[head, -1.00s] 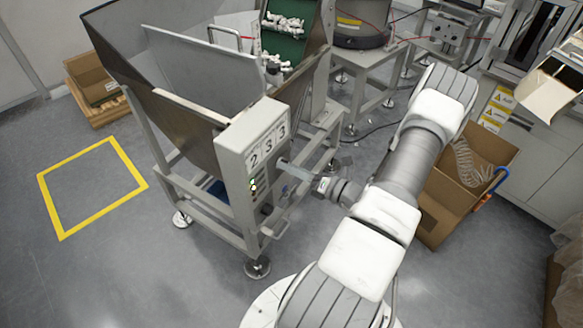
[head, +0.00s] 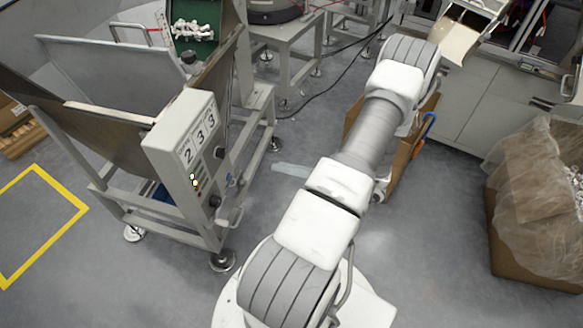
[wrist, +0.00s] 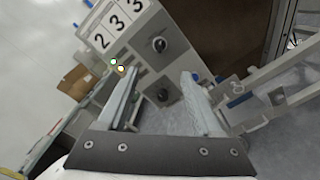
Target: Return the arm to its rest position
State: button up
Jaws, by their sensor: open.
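My gripper (wrist: 158,75) is open and empty in the wrist view, its two pale fingers well apart. Beyond the fingers is the control box (wrist: 135,45) marked 2 3 3, with black knobs and small lit lamps, tilted in that view. In the head view my arm reaches up and away from my base at the picture's middle. Most of my gripper is hidden behind the arm there; a pale finger (head: 291,170) shows left of it, apart from the control box (head: 186,150).
The hopper machine's frame (head: 100,190) stands on the left. A cardboard box (head: 398,160) is partly behind my arm. A plastic-lined carton (head: 535,245) stands on the right, with grey cabinets (head: 500,110) behind. The floor between my base and the carton is clear.

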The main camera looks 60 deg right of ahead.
jog(key=shift+v, duration=0.8)
jog(key=w+a+r+n+g+h+p, duration=0.1)
jog(key=w+a+r+n+g+p, duration=0.3)
jog(key=a+r+n, duration=0.6)
jog(key=w+a+r+n+g+h+b, duration=0.1)
jog(key=w+a+r+n+g, duration=0.1)
jog(key=a+r+n+g, duration=0.55)
jog(key=w+a+r+n+g+h+p, duration=0.2)
jog(key=w+a+r+n+g, duration=0.3)
jog(key=r+n, duration=0.7)
jog(key=s+a+r+n+t+h, duration=0.1)
jog(key=s+a+r+n+t, duration=0.4)
jog(key=s+n, duration=0.3)
jog(key=shift+a+r+n+h+p, duration=0.3)
jog(key=shift+a+n, duration=0.6)
jog(key=shift+n, duration=1.15)
dwell(1.4)
